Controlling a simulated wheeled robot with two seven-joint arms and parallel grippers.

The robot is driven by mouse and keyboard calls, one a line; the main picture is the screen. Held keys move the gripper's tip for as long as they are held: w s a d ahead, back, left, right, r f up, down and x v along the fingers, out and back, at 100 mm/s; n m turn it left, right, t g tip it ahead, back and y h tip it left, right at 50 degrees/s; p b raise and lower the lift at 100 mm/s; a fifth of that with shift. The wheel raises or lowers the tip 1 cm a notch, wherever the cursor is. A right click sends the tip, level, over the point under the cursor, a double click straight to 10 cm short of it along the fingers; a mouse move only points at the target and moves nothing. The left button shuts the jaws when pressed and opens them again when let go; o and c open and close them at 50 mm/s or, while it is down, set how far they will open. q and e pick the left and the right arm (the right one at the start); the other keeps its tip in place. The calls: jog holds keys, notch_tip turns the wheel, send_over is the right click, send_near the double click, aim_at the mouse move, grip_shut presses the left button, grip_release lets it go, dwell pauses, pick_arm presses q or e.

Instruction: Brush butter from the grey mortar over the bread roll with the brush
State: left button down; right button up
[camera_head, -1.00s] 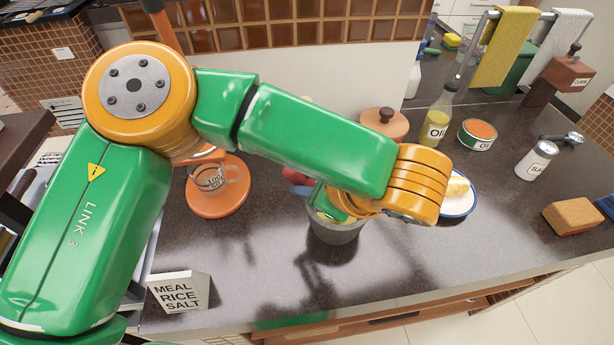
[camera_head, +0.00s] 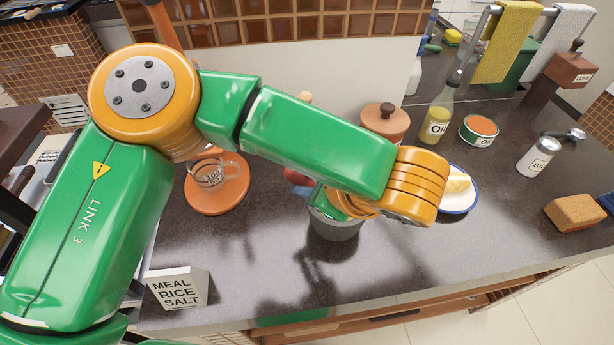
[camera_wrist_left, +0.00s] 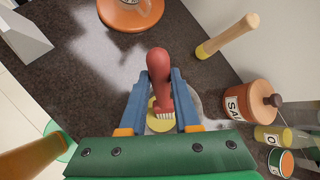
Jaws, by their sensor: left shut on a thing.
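The grey mortar (camera_head: 338,231) stands on the dark counter, partly hidden behind my left arm. In the left wrist view, yellow butter (camera_wrist_left: 152,124) shows inside it below the brush. My left gripper (camera_wrist_left: 158,82) is shut on the brush (camera_wrist_left: 159,66), which has a red handle and pale bristles. The brush is over the mortar; I cannot tell whether the bristles touch the butter. In the head view my wrist hides most of the gripper. A yellowish bread roll (camera_head: 459,184) lies on a white plate with a blue rim (camera_head: 462,209), right of the mortar. My right gripper is not in view.
A glass cup (camera_head: 208,175) stands on an orange board (camera_head: 216,204) at left. A label block (camera_head: 178,288) is at the front left. A salt pot (camera_head: 386,122), an oil bottle (camera_head: 437,122) and an oil tin (camera_head: 479,131) stand behind. A wooden pestle (camera_wrist_left: 228,36) is near the mortar.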

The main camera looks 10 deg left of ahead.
pick_arm(q)
jog(key=shift+f, duration=0.1)
dwell(1.1)
jog(key=shift+p, duration=0.3)
notch_tip(320, 180, up, 7)
jog(key=p, duration=0.7)
notch_tip(320, 180, up, 7)
jog(key=p, duration=0.6)
